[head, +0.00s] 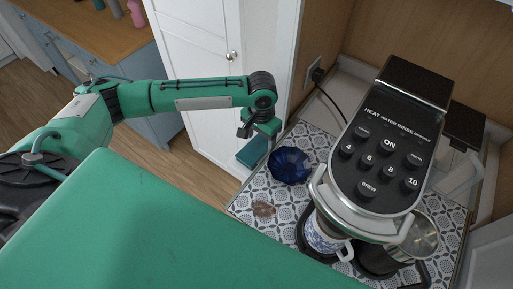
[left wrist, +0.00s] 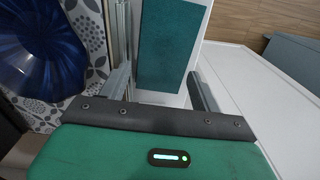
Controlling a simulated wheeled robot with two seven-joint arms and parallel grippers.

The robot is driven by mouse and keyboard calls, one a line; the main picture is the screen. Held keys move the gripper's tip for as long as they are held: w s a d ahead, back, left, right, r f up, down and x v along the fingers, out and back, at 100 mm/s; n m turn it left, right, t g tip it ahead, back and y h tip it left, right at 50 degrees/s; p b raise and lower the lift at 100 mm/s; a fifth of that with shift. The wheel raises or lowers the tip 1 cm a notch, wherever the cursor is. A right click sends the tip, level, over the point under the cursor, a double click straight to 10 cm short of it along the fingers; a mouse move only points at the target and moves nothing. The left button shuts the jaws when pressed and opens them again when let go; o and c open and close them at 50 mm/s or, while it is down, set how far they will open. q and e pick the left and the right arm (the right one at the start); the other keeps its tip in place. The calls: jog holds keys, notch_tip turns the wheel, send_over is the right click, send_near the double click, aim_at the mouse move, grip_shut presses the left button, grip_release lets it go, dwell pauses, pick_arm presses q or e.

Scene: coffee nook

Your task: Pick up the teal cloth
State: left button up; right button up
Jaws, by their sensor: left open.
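The teal cloth (head: 253,151) shows in the head view just beyond the left edge of the patterned counter, by the white cabinet. In the left wrist view the cloth (left wrist: 170,45) is a flat teal rectangle against a white surface, ahead of and between the fingers. My left gripper (head: 257,128) is open and empty, and in the head view it overlaps the cloth's upper part. In the left wrist view the two fingers of the gripper (left wrist: 161,82) stand apart on either side of it. I cannot tell whether they touch it. My right gripper is not in view.
A dark blue fluted bowl (head: 290,165) stands on the patterned counter (head: 313,136), close right of my left gripper. A coffee machine (head: 345,172), a patterned mug (head: 322,234) and a metal pot (head: 424,238) are farther right. A brown stain (head: 263,209) lies near the counter's front.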

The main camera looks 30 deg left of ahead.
aim_at(260, 145)
pick_arm(q)
notch_tip(260, 145, down, 2)
jog(key=shift+f, duration=0.4)
jog(key=c, duration=0.6)
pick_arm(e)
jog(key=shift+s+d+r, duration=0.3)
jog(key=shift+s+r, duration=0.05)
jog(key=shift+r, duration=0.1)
pick_arm(q)
jog(key=shift+r, duration=0.1)
jog(key=shift+c, duration=0.2)
